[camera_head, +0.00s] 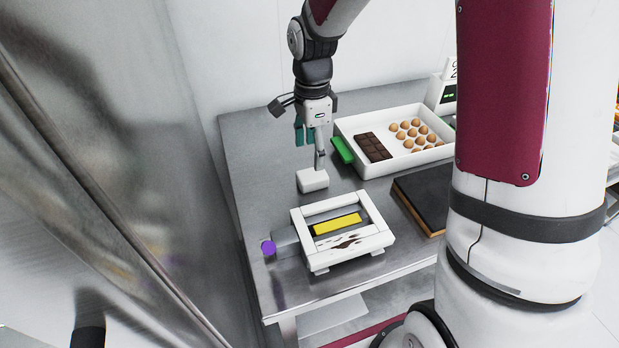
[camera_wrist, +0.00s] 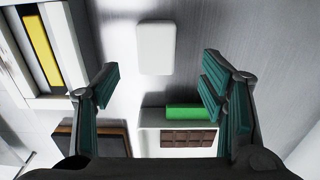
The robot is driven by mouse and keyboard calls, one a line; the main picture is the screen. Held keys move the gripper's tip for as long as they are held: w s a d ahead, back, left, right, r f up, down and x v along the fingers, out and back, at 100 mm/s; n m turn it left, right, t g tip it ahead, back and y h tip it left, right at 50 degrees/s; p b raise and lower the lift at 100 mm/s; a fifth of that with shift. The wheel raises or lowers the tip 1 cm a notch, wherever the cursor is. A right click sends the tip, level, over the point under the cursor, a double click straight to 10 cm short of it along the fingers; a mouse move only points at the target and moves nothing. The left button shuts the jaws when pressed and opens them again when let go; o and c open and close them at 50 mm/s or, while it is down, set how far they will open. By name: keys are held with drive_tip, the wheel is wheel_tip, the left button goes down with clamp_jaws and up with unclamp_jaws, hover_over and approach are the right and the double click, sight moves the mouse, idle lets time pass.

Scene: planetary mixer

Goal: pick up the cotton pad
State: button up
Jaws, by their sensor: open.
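The cotton pad (camera_head: 313,180) looks like a small white rounded block lying flat on the steel table. It also shows in the wrist view (camera_wrist: 156,48), at top centre, unobstructed. My gripper (camera_head: 310,148) points down above the table, just behind the pad in the head view. In the wrist view my gripper (camera_wrist: 160,76) has its teal-padded fingers spread wide with nothing between them. The pad appears beyond the fingertips, roughly centred between the two sides. I see no contact with it.
A white frame (camera_head: 384,240) with a yellow bar (camera_head: 337,223) stands in front of the pad. Behind right is a white tray (camera_head: 345,128) with chocolate (camera_head: 373,147), round brown items and a green block (camera_head: 342,149) at its edge. A dark board (camera_head: 425,203) lies right.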

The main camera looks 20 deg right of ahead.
sight(312, 174)
drive_tip(key=f, duration=0.8)
drive_tip(key=shift+s, duration=0.25)
drive_tip(key=shift+c, duration=0.6)
drive_tip(key=c, duration=1.1)
